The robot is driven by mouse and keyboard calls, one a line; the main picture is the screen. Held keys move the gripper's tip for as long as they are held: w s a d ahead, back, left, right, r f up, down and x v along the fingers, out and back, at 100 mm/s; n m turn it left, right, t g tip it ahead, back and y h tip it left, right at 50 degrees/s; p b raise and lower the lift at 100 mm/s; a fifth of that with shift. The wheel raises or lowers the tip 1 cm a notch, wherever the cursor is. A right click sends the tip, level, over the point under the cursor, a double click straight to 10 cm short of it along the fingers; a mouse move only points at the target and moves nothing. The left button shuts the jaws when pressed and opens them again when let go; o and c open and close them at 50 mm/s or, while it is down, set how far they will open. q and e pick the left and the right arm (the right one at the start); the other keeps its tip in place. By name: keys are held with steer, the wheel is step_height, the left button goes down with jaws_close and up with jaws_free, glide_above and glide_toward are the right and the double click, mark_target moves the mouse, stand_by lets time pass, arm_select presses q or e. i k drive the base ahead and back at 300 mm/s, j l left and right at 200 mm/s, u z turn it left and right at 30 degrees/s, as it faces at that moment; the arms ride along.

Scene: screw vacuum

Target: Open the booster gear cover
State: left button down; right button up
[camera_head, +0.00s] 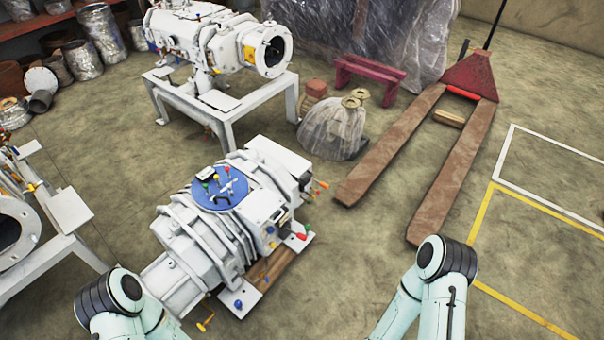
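A white ribbed machine, which looks like the booster (180,250), sits low on the floor in front of me. A round blue plate (232,188) with small coloured knobs and a black handle lies on its top. I cannot tell for certain which part is the gear cover. The near left end of the machine is partly hidden by my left arm. Only the links of my two arms show at the bottom edge, left and right. Neither gripper is in view.
A second white machine (185,35) stands on a white frame (222,112) behind. Another framed machine (20,225) is at the left edge. A pallet jack (385,160) and a plastic-wrapped bundle (335,130) stand to the right.

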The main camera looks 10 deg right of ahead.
mark_target(297, 166)
steer(key=i+l+u, duration=0.6)
steer(key=l, duration=0.35)
steer(key=i+l+u, duration=0.25)
steer(key=i+l, duration=0.25)
steer(key=i, duration=0.1)
